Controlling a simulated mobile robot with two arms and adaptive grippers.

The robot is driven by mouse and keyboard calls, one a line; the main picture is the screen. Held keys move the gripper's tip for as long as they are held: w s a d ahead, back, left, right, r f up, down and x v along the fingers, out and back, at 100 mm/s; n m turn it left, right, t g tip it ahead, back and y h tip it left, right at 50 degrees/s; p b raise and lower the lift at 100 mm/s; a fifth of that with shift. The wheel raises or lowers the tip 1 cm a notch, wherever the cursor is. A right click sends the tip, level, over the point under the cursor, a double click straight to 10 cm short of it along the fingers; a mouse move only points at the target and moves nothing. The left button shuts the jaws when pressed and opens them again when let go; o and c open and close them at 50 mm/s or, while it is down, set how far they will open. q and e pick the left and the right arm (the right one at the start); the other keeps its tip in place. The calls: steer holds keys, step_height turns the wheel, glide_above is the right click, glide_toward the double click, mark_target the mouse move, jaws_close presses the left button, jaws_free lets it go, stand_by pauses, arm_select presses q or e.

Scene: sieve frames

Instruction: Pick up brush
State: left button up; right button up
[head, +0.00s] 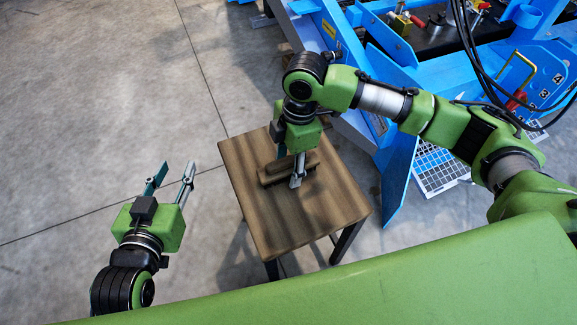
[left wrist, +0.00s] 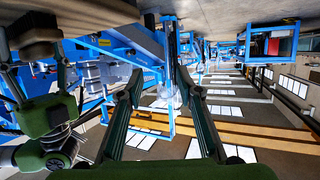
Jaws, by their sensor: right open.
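The brush (head: 270,174) is a brown wooden block lying flat on a small wooden table (head: 262,222). My right gripper (head: 290,167) points down over the brush in the head view, with a finger on its near side and one on its far side. Its jaws are open. The right gripper's body covers part of the brush, and I cannot tell whether the fingers touch it. My left gripper (head: 171,180) is open and empty, to the left of the table and apart from it. Its two fingers also show in the left wrist view (left wrist: 158,84).
A blue machine frame (head: 395,150) stands close behind and right of the table, with black cables (head: 473,50) and a white grate (head: 440,168) beside it. The concrete floor (head: 100,90) on the left is clear.

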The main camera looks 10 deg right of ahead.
jaws_close()
steer(key=shift+r, duration=0.1)
